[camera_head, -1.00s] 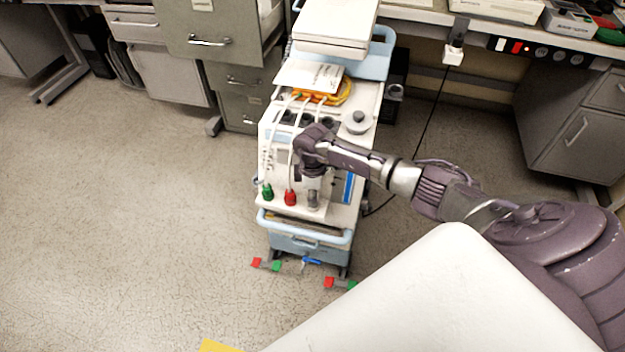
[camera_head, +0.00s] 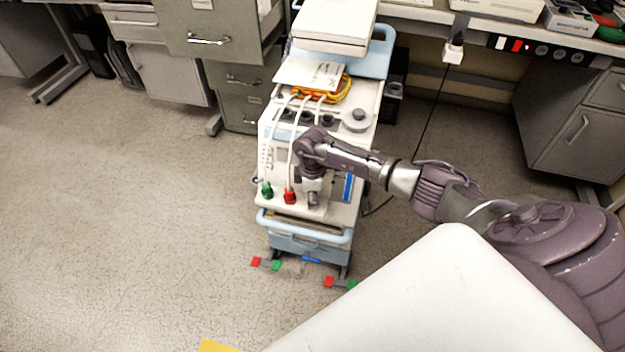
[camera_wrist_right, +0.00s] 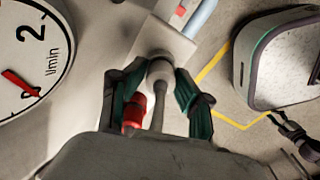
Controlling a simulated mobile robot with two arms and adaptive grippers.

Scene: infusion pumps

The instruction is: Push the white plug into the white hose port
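The medical cart (camera_head: 338,207) stands in the middle of the head view. My right gripper (camera_head: 314,201) points down at the lower front ledge of the cart, right of a red plug (camera_head: 290,198) and a green plug (camera_head: 267,191). The plug's front end faces the white ledge (camera_wrist_right: 166,42). The white port is hidden behind the plug, so I cannot tell how far in it sits.
The red plug (camera_wrist_right: 134,110) is close beside the left finger in the wrist view. A l/min dial (camera_wrist_right: 35,55) is at left. What looks like my left gripper (camera_wrist_right: 292,133) shows at right, partly cut off. Filing cabinets (camera_head: 215,45) stand behind; the floor at left is clear.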

